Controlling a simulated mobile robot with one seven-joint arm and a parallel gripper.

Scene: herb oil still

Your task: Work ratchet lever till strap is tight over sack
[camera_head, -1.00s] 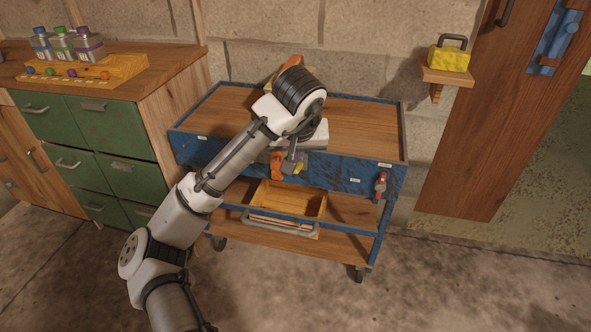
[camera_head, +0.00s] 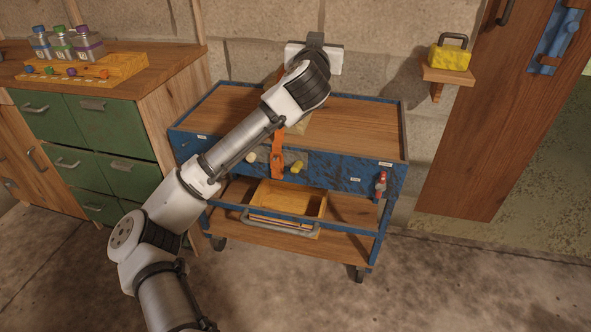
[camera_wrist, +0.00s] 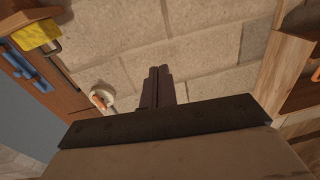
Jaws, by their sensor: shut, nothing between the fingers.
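An orange strap (camera_head: 277,160) hangs over the front edge of the blue cart, at a grey plate. A yellow piece (camera_head: 298,167), perhaps the ratchet lever's grip, sticks out just right of it. A small beige part of what may be the sack (camera_head: 301,125) shows on the cart top; my arm hides the rest, so strap tension over it cannot be told. My gripper (camera_head: 316,38) is raised above the cart's back, near the wall, well away from the strap. In the wrist view its fingers (camera_wrist: 158,74) are together and empty, with blocks of wall behind.
The blue cart (camera_head: 375,130) has a bare wooden top at right and a yellow bin (camera_head: 291,199) below. A red-handled item (camera_head: 380,184) hangs at its right corner. A yellow box (camera_head: 449,57) sits on a wall shelf. Green drawers (camera_head: 120,130) stand left.

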